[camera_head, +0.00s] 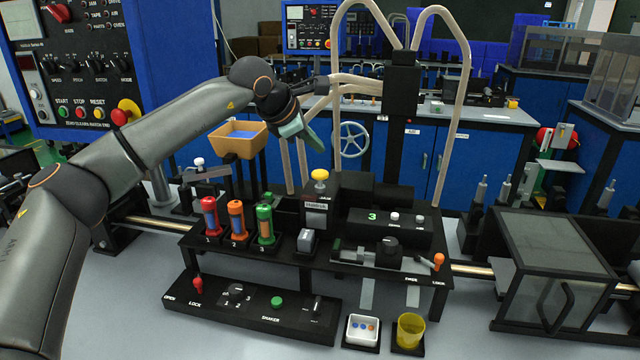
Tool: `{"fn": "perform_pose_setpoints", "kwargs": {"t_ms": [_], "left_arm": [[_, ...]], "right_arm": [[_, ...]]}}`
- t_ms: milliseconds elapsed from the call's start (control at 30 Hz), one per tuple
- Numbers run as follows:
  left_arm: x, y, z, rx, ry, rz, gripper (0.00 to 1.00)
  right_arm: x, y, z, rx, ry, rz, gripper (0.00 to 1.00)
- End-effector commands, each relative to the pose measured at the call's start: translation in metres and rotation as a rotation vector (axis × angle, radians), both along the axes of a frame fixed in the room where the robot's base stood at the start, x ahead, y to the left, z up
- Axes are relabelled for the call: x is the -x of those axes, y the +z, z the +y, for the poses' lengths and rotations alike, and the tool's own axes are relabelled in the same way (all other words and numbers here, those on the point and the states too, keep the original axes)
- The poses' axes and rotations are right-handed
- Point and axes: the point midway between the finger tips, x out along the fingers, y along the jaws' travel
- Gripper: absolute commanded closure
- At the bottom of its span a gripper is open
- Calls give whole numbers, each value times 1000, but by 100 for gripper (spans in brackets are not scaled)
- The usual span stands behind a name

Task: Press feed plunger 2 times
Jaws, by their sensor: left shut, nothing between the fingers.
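A round yellow knob (319,175) on a short stem tops a small black housing in the middle of the bench fixture. It is the thing that looks most like the feed plunger; the label is too small to read surely. The knob stands upright and raised, and nothing touches it. My left gripper (314,142) has greenish fingers, shut and empty, pointing down and to the right. In the picture it is just above the knob, with a visible gap. My right gripper is not in view.
Red, orange and green cylinders (236,220) stand left of the housing. A black dial (389,250) and orange-tipped lever (438,262) are at right. A yellow cup (409,331) and white tray (362,331) sit in front. Tall beige hoses (444,130) rise behind.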

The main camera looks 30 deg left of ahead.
Motion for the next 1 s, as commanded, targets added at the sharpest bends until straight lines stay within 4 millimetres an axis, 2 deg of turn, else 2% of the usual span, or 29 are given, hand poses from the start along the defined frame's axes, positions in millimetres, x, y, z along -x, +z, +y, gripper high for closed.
{"fn": "perform_pose_setpoints", "kwargs": {"t_ms": [33, 200, 1000], "left_arm": [[0, -13, 0, 0, 0, 0, 100], [0, -26, 0, 0, -1, -1, 100], [0, -27, -1, -1, -1, 0, 100]], "right_arm": [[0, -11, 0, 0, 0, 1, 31], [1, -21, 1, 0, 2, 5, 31], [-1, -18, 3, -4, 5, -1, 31]]}}
